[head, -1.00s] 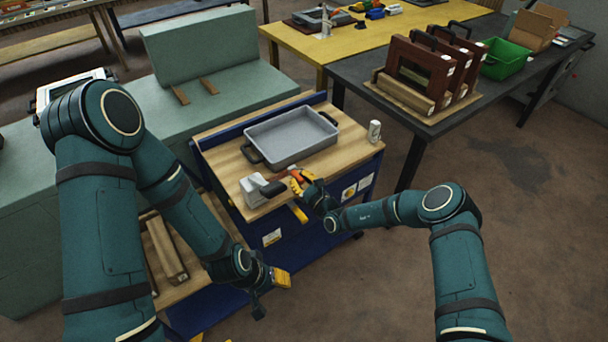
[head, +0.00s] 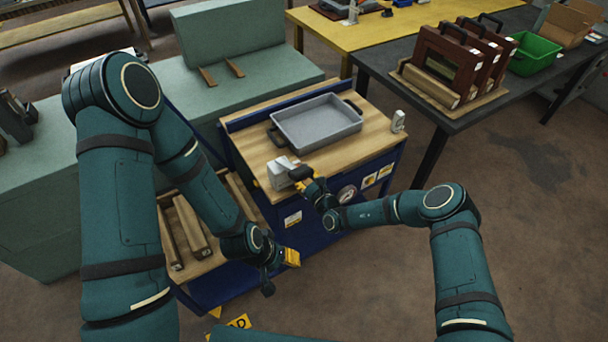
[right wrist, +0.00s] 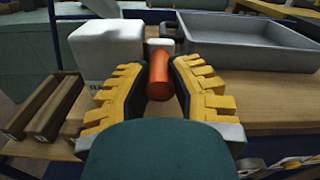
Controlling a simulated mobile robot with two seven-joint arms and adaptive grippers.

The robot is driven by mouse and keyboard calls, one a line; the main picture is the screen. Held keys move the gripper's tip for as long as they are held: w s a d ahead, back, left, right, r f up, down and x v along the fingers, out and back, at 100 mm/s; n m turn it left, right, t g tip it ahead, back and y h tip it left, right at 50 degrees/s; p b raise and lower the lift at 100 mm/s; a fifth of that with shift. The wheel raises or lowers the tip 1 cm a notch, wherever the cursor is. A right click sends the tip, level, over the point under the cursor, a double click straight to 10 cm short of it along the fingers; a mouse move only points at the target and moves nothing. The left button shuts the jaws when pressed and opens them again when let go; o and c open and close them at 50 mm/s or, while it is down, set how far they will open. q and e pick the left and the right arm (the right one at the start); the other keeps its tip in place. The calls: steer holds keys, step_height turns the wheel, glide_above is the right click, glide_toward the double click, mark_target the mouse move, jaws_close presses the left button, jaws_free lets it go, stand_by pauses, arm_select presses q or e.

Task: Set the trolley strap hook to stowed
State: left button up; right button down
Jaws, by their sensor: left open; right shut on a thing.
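The trolley (head: 380,137) has a wooden top and blue sides. My right gripper (head: 308,180) is at its front edge, beside a white block (head: 279,175). In the right wrist view its yellow-padded fingers (right wrist: 160,85) are shut on an orange cylinder (right wrist: 160,78), seen nearly end-on above the wooden top. I cannot tell if this cylinder is part of the strap hook; no hook shape is clear in either view. My left gripper (head: 280,272) is open and empty, low in front of the trolley's left side.
A grey tray (head: 318,122) lies on the trolley top, with a small white item (head: 398,121) at the right corner. Wooden bars (head: 192,226) lie on a lower shelf at left. A dark table (head: 452,125) with brown frames stands behind right. The floor at right is clear.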

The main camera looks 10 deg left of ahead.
steer(key=c, duration=0.8)
jaws_free()
steer(key=shift+s+a, duration=0.15)
steer(key=shift+a, duration=0.15)
steer(key=shift+d, duration=0.15)
steer(key=shift+s+d, duration=0.15)
steer(key=v, duration=1.1)
steer(key=shift+s, duration=0.2)
steer(key=shift+d, duration=0.15)
